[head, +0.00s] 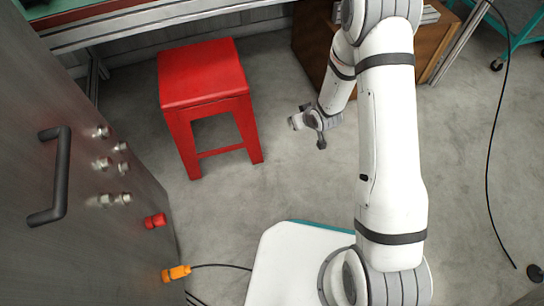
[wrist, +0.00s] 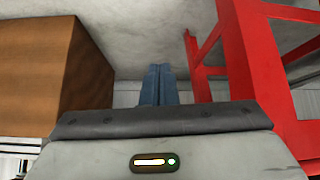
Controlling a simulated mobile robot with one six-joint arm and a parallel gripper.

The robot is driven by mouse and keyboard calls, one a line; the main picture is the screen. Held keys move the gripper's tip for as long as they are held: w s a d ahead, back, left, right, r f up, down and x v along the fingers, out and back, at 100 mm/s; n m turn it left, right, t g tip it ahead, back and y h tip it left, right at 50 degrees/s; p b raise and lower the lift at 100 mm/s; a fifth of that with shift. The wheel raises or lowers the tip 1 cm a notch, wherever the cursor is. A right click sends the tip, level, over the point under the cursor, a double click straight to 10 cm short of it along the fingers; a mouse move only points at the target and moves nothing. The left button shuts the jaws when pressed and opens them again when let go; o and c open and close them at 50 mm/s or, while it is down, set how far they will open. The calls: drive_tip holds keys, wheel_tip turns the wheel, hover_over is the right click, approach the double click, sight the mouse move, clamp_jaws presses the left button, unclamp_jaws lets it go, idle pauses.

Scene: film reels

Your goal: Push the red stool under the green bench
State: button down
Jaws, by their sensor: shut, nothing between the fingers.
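The red stool (head: 203,75) stands upright on the grey floor at the upper left of the head view. Its whole seat shows, in front of the bench. The bench (head: 150,22) runs along the top left, with a pale metal front edge and a strip of green top at the corner. My gripper (head: 294,123) is to the right of the stool, apart from it, low beside its legs. In the wrist view the fingers (wrist: 157,85) are together with nothing between them. The stool's red legs (wrist: 262,65) fill the right side there.
A brown wooden cabinet (head: 313,50) stands behind my arm; it also shows at left in the wrist view (wrist: 35,65). A grey metal cabinet (head: 95,215) with a black handle is at left. A black cable (head: 490,150) hangs at right. Floor between stool and gripper is clear.

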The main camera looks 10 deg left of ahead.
drive_tip(key=s+a+f+y+b, duration=0.1)
drive_tip(key=s+a+f, duration=0.1)
drive_tip(key=a+f, duration=0.2)
drive_tip(key=s+a+f+n+y+b, duration=0.1)
drive_tip(key=a+f, duration=0.3)
drive_tip(key=f, duration=0.4)
drive_tip(key=s+a+f+n+y+b, duration=0.1)
drive_tip(key=s+a+f+y, duration=0.1)
drive_tip(key=f, duration=0.5)
drive_tip(key=shift+s+a+g+y+b, duration=0.2)
drive_tip(key=shift+a+y, duration=0.15)
drive_tip(key=shift+a, duration=0.2)
drive_tip(key=shift+s+a+g+y+b, duration=0.1)
drive_tip(key=shift+s+a+y+b, duration=0.1)
drive_tip(key=shift+a+y, duration=0.25)
drive_tip(key=shift+r, duration=0.1)
